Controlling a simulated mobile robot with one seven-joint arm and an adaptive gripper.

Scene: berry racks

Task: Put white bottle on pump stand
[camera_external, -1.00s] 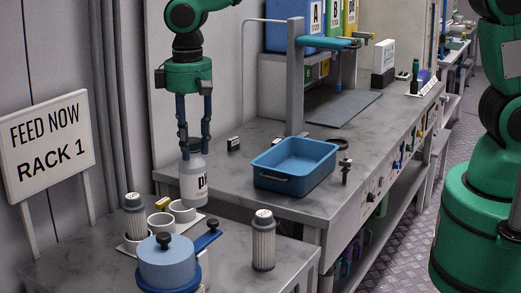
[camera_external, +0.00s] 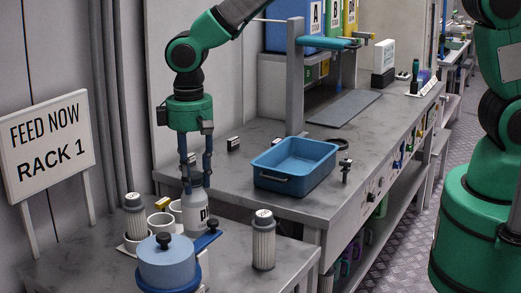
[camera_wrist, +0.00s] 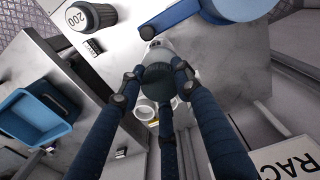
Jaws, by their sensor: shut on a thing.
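The white bottle (camera_external: 197,217) is upright, with dark lettering on its front. My gripper (camera_external: 195,184) points down and is shut around the bottle's top. In the wrist view, my gripper's fingers (camera_wrist: 158,82) close around the dark top, and the pale bottle body (camera_wrist: 160,49) shows beyond it. The bottle is low over the front table, beside a blue round device (camera_external: 168,264) with a black knob and a blue lever (camera_external: 208,241). I cannot tell whether this device is the pump stand, or whether the bottle's base touches anything.
White cups (camera_external: 161,224) stand close left of the bottle. Ribbed grey canisters stand at left (camera_external: 135,219) and right (camera_external: 263,243). A blue bin (camera_external: 293,166) and a grey post (camera_external: 295,80) stand on the rear bench. A "RACK 1" sign (camera_external: 48,147) is at left.

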